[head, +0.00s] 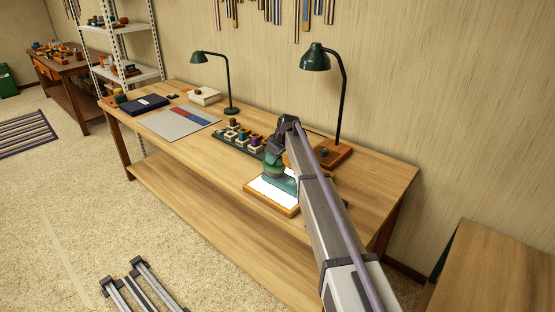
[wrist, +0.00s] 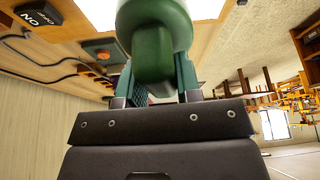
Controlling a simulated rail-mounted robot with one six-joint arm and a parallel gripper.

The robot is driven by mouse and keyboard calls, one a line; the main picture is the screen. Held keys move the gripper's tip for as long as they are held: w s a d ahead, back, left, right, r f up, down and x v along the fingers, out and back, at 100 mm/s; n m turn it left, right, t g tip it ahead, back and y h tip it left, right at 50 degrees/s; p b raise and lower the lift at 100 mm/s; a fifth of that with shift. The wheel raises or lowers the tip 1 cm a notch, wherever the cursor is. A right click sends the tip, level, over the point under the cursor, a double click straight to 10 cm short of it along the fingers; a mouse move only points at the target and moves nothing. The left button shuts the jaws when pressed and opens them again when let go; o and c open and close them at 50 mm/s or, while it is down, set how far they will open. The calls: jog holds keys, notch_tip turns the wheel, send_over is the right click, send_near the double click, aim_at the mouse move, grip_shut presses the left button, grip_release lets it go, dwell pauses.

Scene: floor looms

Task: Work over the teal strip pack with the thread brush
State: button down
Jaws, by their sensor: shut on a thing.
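My gripper (head: 277,153) is shut on a green, rounded tool, which I take to be the thread brush (head: 274,169). In the wrist view the brush (wrist: 154,50) fills the space between my fingers, and its bristles are hidden. The teal strip pack (head: 284,184) lies flat on a white lit panel (head: 262,187) with an orange wooden frame. The brush is over the pack's upper left part. I cannot tell whether it touches the pack. My arm hides the pack's right side.
A dark green tray (head: 228,145) of small blocks and spools stands just left of the panel. One green lamp (head: 316,58) rises behind my arm; another (head: 229,80) stands farther left. A grey sheet (head: 170,125) and dark blue box (head: 144,104) lie at the left. The bench front is clear.

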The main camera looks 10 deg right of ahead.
jog(key=shift+w+a, duration=0.7)
jog(key=shift+w, duration=0.05)
jog(key=shift+f, duration=0.15)
jog(key=shift+s, duration=0.1)
jog(key=shift+s+d+r, duration=0.2)
jog(key=shift+s+d, duration=1.05)
jog(key=shift+s+d+f, duration=0.1)
jog(key=shift+s+d, duration=1.65)
jog(key=shift+s, duration=0.15)
jog(key=shift+s+d, duration=1.75)
jog(key=shift+s, duration=0.15)
notch_tip(320, 180, up, 6)
jog(key=p, duration=0.6)
